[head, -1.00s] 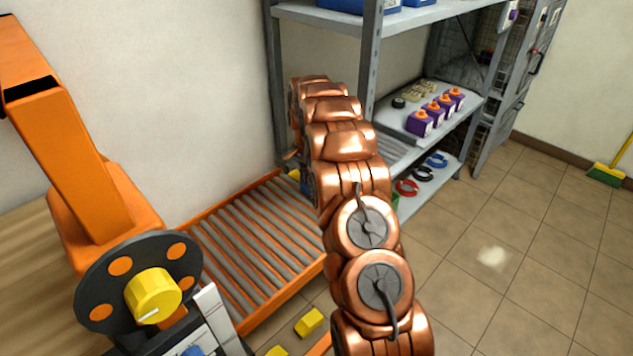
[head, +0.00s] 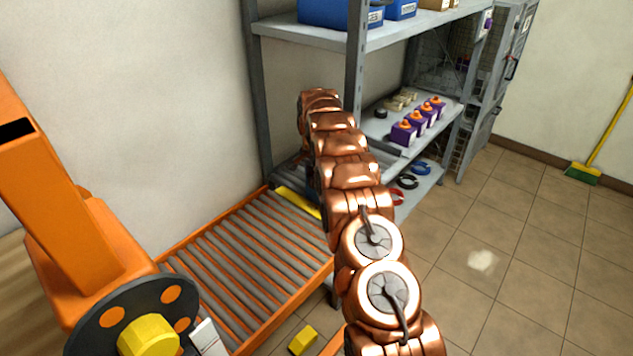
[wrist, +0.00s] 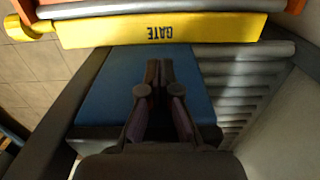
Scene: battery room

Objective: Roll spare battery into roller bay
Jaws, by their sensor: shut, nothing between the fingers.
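A blue-topped dark block (wrist: 105,85), which looks like the spare battery, lies under my gripper (wrist: 159,68) in the wrist view. My gripper is shut with its fingers together and nothing between them. I cannot tell whether the fingertips touch the block. A yellow bar marked GATE (wrist: 100,32) crosses just beyond the block, and it also shows in the head view (head: 297,202). The orange-framed roller bed (head: 245,255) lies on the near side of the gate, with its rollers bare. In the head view my arm hides my gripper and most of the block.
A grey shelf rack (head: 357,70) stands around the far end, with blue bins (head: 335,12) on top and purple units (head: 404,133) lower. An orange machine with a yellow knob (head: 148,336) stands at near left. A yellow block (head: 302,340) is low by the bed.

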